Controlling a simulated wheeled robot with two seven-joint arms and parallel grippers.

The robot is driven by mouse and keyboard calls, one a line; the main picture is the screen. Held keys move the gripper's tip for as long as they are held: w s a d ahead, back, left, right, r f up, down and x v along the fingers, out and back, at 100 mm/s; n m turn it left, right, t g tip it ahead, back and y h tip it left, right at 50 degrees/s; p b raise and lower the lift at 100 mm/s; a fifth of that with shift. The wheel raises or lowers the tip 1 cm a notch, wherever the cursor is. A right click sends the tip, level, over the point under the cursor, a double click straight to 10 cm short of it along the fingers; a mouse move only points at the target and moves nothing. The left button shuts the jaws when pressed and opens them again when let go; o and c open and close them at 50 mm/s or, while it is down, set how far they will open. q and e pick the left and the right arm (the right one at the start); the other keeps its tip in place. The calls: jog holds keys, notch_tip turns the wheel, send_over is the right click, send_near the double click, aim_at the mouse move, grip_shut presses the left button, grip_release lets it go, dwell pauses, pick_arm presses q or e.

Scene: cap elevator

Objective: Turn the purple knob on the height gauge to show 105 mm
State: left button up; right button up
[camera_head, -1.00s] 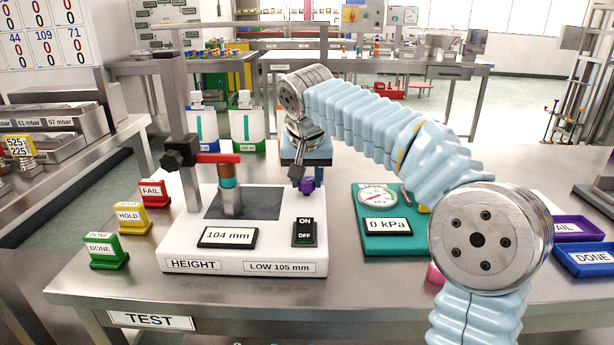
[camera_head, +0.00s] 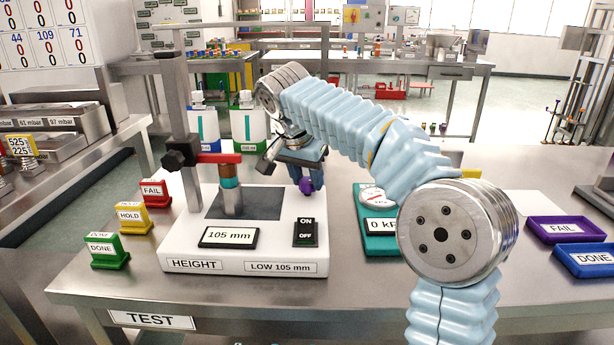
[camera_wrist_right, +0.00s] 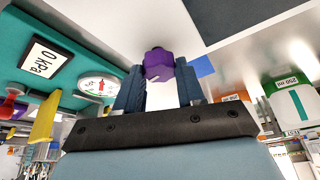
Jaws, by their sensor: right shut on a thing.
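The height gauge (camera_head: 190,256) is a white box on the steel table, and its display (camera_head: 229,236) reads 105 mm. A label on its front reads LOW 105 mm. The purple knob (camera_head: 306,186) is at the gauge's back right corner. My right gripper (camera_head: 308,182) is shut on the knob from behind and above. In the right wrist view the knob (camera_wrist_right: 158,64) sits between the two blue fingers. A red arm (camera_head: 220,158) on the post touches or nearly touches the capped part (camera_head: 230,182) on the dark plate. My left gripper is not in view.
A black ON/OFF switch (camera_head: 305,232) is just in front of the knob. A teal pressure gauge (camera_head: 379,236) stands to the right, partly behind my right arm. FAIL, HOLD and DONE blocks (camera_head: 130,216) stand at left. Purple (camera_head: 560,228) and blue (camera_head: 585,260) trays lie at right.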

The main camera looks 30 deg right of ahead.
jog(key=o, duration=1)
jog(key=shift+o, duration=0.2)
jog(key=v, duration=1.4)
jog(key=shift+f, duration=0.1)
